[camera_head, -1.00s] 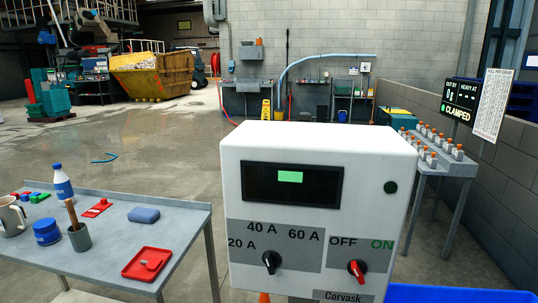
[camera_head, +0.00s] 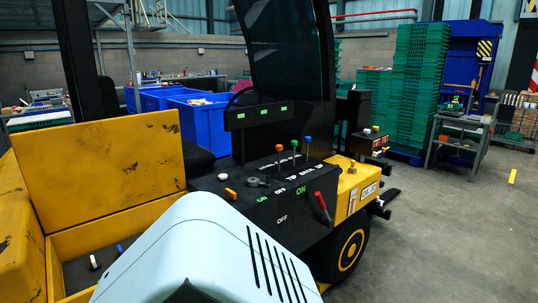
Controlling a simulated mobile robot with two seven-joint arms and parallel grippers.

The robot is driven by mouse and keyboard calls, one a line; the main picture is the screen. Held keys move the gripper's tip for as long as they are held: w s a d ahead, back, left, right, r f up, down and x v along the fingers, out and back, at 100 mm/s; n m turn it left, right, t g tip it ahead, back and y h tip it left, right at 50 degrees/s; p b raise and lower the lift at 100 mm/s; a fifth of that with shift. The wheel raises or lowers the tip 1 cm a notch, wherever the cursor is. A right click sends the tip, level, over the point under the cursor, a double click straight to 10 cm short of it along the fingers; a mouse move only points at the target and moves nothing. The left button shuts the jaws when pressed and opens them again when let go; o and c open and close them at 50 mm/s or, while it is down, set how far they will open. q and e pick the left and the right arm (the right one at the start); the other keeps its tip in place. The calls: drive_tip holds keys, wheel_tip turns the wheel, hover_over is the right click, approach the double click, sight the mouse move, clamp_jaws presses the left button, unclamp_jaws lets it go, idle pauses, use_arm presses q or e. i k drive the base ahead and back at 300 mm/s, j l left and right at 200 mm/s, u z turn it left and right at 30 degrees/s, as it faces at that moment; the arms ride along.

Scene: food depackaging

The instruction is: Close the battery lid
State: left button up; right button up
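A yellow forklift truck fills the left and middle of the head view. A scuffed yellow panel (camera_head: 105,165), which looks like the battery lid, stands raised at the left. Below it is an open yellow-walled compartment (camera_head: 42,262) with a dark inside. A white-tipped plug or knob (camera_head: 94,263) and a blue one (camera_head: 119,249) show in it. A pale blue rounded housing with dark slots (camera_head: 210,250) covers part of the compartment and truck; I cannot tell what it belongs to. Neither of my grippers is in view.
The truck's black control panel (camera_head: 230,186) has coloured levers and a red handle (camera_head: 321,207). A dark upright panel (camera_head: 288,60) rises behind it. Blue bins (camera_head: 205,122), green crate stacks (camera_head: 422,85) and a grey table (camera_head: 459,125) stand further back. Floor at the right is clear.

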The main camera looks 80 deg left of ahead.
sight(74, 174)
drive_tip(key=k+u, duration=0.1)
drive_tip(key=u, duration=3.45)
drive_tip(key=i+j+u, duration=0.1)
drive_tip(key=j+u, duration=0.2)
drive_tip(key=i+j+u, duration=0.15)
drive_tip(key=j+u, duration=0.15)
drive_tip(key=j, duration=0.2)
drive_tip(key=i+j+u, duration=0.15)
drive_tip(key=j+u, duration=0.35)
drive_tip(key=i+j+u, duration=0.2)
drive_tip(key=u, duration=0.3)
drive_tip(key=i+j+u, duration=0.6)
drive_tip(key=i, duration=0.35)
drive_tip(key=i+z, duration=0.5)
drive_tip(key=i+j+z, duration=0.1)
drive_tip(key=i+z, duration=1.1)
drive_tip(key=i+j+z, duration=0.1)
drive_tip(key=i+z, duration=0.3)
drive_tip(key=k, duration=0.1)
